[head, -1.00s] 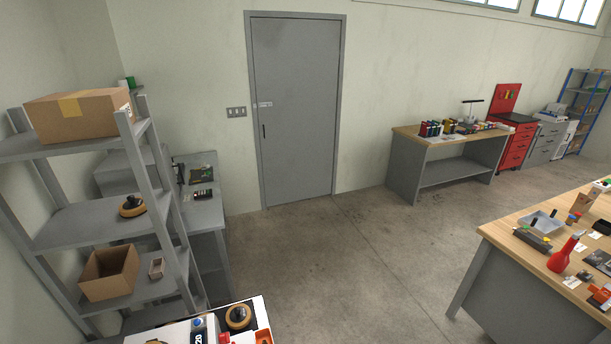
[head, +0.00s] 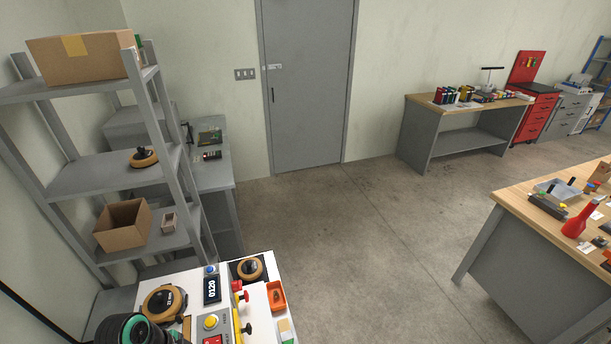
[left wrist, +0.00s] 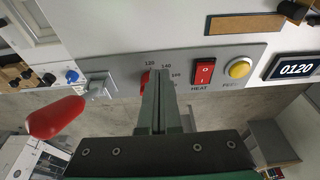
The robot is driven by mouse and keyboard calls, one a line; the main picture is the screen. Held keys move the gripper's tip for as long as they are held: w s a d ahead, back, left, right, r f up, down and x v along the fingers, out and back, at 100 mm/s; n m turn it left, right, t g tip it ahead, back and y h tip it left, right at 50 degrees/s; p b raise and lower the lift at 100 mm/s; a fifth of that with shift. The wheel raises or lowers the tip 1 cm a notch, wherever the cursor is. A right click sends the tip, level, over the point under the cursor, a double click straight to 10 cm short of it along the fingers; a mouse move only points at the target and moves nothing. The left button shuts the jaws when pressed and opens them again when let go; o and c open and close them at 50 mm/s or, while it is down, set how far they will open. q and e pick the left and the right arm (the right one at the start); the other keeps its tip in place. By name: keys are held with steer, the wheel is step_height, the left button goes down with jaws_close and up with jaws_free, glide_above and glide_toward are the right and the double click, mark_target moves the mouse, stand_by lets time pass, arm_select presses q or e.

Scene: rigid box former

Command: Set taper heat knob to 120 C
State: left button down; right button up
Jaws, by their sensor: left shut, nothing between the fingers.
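The red taper heat knob (left wrist: 145,82) is on the grey control panel in the left wrist view. Printed scale numbers, among them 120 and 140, stand around it. My left gripper (left wrist: 158,74) is shut and empty, its fingertips over the knob and covering most of it. Only a red edge shows left of the fingers, so the knob's setting is hidden. I cannot tell whether the fingers touch it. The display (left wrist: 296,67) reads 0120; it also shows in the head view (head: 212,290). My right gripper is not in view.
Beside the knob are a red HEAT switch (left wrist: 203,73) and a yellow button (left wrist: 238,68). A red handle (left wrist: 55,117) sticks out at the left.

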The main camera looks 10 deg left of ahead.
arm_select(q)
steer(key=shift+d, duration=0.6)
stand_by(0.8)
steer(key=shift+s+d+r+p, duration=0.1)
steer(key=shift+s+p, duration=0.25)
steer(key=shift+p, duration=0.1)
stand_by(0.3)
steer(key=shift+s+d, duration=0.2)
steer(key=shift+s, duration=0.1)
steer(key=shift+d, duration=0.1)
steer(key=shift+s+p, duration=0.15)
steer(key=shift+p, duration=0.15)
steer(key=shift+s+a, duration=0.2)
steer(key=shift+a, duration=0.1)
step_height(320, 180, up, 6)
steer(key=p, duration=0.6)
